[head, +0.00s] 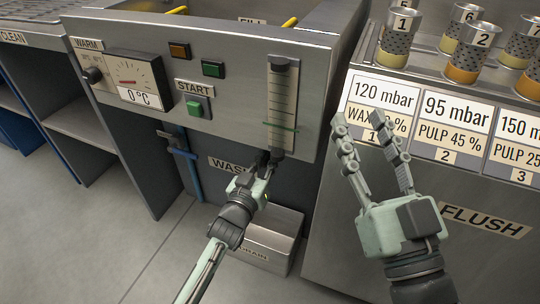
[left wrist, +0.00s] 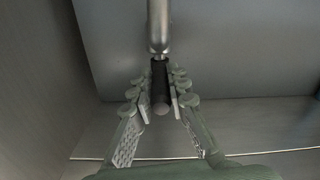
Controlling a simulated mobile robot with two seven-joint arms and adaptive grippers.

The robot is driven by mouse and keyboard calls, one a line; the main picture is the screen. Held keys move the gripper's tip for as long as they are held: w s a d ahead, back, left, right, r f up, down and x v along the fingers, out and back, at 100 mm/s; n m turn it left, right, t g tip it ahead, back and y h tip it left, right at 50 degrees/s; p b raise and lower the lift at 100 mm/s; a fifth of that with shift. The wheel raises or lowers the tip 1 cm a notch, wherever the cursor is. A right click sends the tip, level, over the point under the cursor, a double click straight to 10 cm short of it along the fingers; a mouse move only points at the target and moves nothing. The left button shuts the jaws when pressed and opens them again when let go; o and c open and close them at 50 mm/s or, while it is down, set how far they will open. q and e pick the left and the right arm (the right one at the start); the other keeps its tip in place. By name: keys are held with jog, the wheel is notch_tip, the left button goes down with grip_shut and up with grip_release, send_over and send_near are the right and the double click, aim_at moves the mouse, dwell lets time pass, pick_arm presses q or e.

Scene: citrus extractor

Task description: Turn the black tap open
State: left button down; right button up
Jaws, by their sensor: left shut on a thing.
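The black tap handle (left wrist: 160,82) shows in the left wrist view as a short dark rod with a rounded end, on the end of a bright metal pipe (left wrist: 158,25). My left gripper (left wrist: 159,88) has its fingers on both sides of the handle and is shut on it. In the head view my left gripper (head: 268,160) is in front of the machine, just below the panel's lower edge; it hides most of the tap there. My right gripper (head: 363,122) is open and empty, its two fingers spread in front of the pressure labels.
The panel above my left gripper carries a level gauge (head: 282,105), a green START button (head: 198,107) and a temperature dial (head: 138,75). A metal drain box (head: 270,238) stands below. Several cylindrical filters (head: 398,38) stand at upper right. The floor (head: 70,240) is clear at lower left.

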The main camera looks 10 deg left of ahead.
pick_arm(q)
jog(key=c, duration=1.5)
grip_release()
jog(key=shift+o, duration=0.2)
jog(key=v, duration=0.7)
jog(key=shift+s, duration=0.25)
jog(key=shift+a, duration=0.1)
